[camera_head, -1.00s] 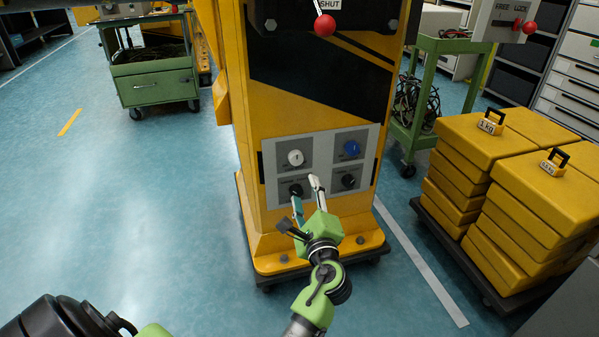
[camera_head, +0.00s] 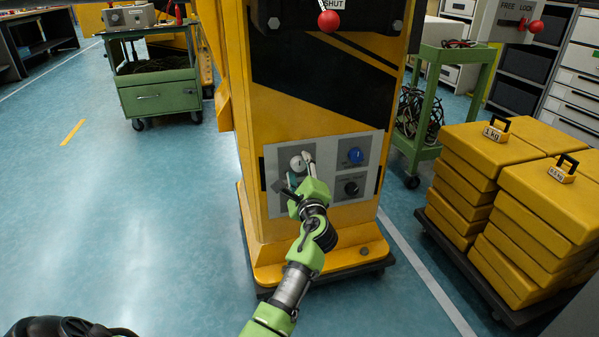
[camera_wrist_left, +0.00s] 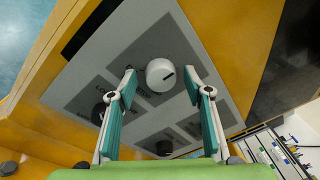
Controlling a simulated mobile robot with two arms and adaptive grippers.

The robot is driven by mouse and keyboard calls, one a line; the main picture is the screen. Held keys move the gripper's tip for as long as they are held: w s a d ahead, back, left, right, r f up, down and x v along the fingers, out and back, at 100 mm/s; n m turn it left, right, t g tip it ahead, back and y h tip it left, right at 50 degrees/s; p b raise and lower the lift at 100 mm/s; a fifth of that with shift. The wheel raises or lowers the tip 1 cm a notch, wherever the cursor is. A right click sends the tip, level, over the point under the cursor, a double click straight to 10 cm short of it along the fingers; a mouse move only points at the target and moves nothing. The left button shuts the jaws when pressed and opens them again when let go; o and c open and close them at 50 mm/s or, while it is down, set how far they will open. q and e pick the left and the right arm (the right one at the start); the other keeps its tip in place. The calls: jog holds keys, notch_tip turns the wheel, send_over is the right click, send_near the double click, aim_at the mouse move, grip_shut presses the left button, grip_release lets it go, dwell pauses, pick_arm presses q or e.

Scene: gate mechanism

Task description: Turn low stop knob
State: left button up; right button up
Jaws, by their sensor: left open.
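The control panel (camera_head: 330,146) is a pale plate on the front of the yellow column, with grey squares that each carry a knob. The white knob (camera_head: 296,163) is at its upper left, the blue knob (camera_head: 355,155) at upper right and a black knob (camera_head: 351,188) at lower right. The lower left knob is hidden by my left gripper (camera_head: 300,170) in the head view. In the left wrist view the white knob (camera_wrist_left: 160,74) shows ahead, between the open fingers of my left gripper (camera_wrist_left: 167,82), with nothing held.
A red ball handle (camera_head: 329,21) marked SHUT is above the panel. Yellow weight blocks (camera_head: 470,165) stack on a dark pallet at right. A green cart (camera_head: 160,90) stands at back left, and a green trolley (camera_head: 430,100) behind the column.

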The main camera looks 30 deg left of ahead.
pick_arm(q)
jog(key=c, duration=1.1)
jog(key=shift+f, duration=0.1)
